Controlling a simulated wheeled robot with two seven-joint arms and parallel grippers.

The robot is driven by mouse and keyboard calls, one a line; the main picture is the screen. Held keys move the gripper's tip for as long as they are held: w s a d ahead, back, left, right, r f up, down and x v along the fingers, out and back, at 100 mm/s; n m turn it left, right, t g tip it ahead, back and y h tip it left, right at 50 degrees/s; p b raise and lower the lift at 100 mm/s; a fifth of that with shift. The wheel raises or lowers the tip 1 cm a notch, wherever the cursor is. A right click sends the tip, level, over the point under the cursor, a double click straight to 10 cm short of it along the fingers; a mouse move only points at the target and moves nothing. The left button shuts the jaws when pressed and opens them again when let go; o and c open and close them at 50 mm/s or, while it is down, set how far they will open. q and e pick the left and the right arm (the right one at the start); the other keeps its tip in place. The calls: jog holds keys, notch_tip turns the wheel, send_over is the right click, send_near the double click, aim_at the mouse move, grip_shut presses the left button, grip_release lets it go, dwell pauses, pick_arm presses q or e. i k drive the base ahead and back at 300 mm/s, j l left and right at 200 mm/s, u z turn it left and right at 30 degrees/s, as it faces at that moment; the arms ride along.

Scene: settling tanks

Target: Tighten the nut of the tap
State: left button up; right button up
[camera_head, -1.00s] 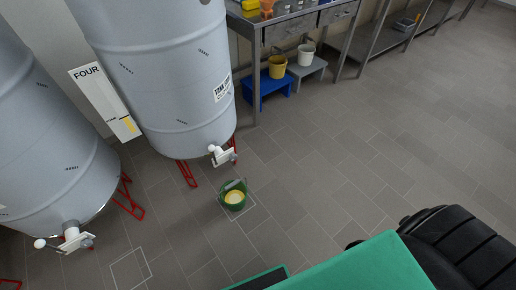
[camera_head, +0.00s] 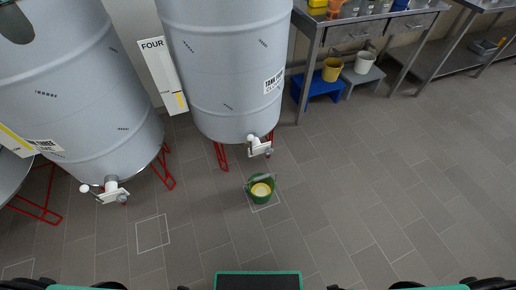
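A white tap (camera_head: 259,147) with a round knob sits low on the front of the right-hand grey tank (camera_head: 225,80). A similar tap (camera_head: 107,192) sits low on the tank to its left (camera_head: 85,100). The nut is too small to make out on either tap. A green bucket (camera_head: 251,191) with something pale yellow in it stands on the floor below and in front of the right-hand tank's tap. Neither of my grippers is in view. Only parts of my own body show along the bottom edge.
Red stands (camera_head: 221,156) hold the tanks off the floor. A sign reading FOUR (camera_head: 152,45) stands between the two tanks. A metal workbench (camera_head: 345,35), a blue step (camera_head: 318,89) and yellow and white buckets are at the back right. The tiled floor (camera_head: 370,190) ahead and right is open.

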aim_at(269, 152)
jog(key=l+z, duration=0.15)
jog(key=l, duration=0.25)
jog(key=i+l+z, duration=0.1)
jog(key=l, duration=0.3)
jog(key=i+l+z, duration=0.15)
jog(key=l, duration=0.25)
jog(key=i+l+z, duration=0.15)
jog(key=l, duration=0.2)
jog(key=k+l, duration=0.05)
